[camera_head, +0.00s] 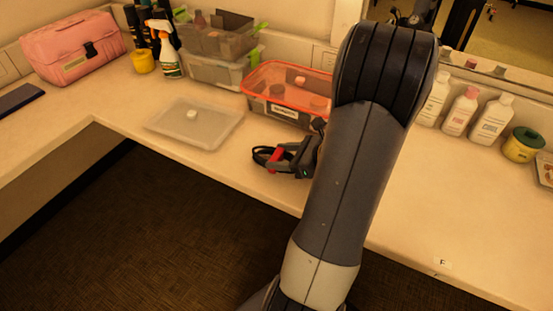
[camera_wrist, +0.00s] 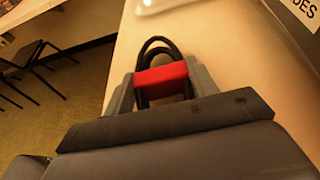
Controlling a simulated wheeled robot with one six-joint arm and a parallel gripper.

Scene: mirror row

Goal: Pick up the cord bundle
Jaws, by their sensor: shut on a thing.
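The cord bundle (camera_head: 263,155) is a looped black cord with a red band around its middle. It is between the fingers of my gripper (camera_head: 285,160), at the front edge of the counter. In the wrist view the black loops (camera_wrist: 158,48) stick out beyond the fingertips, and the red band lies across between the two grey fingers of my gripper (camera_wrist: 163,82). The gripper is shut on the bundle. I cannot tell whether the bundle touches the counter. My forearm hides the counter to the right of the gripper.
A clear container with an orange rim (camera_head: 290,68) stands just behind the gripper. A flat translucent lid (camera_head: 170,128) lies to the left. Grey bins (camera_head: 222,72), a spray bottle (camera_head: 170,65) and a pink case (camera_head: 75,50) stand farther back. White bottles (camera_head: 490,120) line the right side.

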